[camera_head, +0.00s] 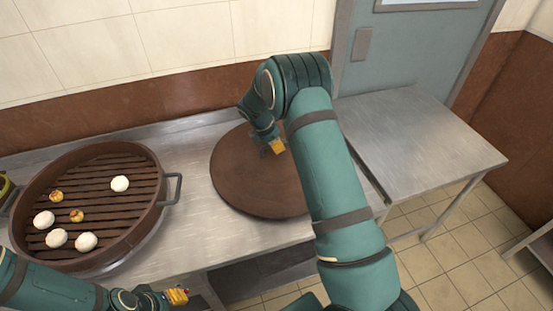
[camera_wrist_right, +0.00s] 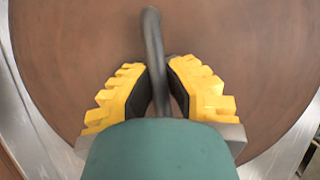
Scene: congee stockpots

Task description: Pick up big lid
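The big lid (camera_head: 232,175) is a round, flat, brown disc on the steel counter, right of the steamer. Its brown surface fills much of the right wrist view (camera_wrist_right: 70,50). My right gripper (camera_head: 278,147) is over the lid, and my arm hides its right side.
A round brown steamer (camera_head: 160,205) with slats holds several white and yellow buns on the counter (camera_head: 205,235) at left. A lower steel table (camera_head: 420,135) at right is empty. A tiled wall and a grey door stand behind.

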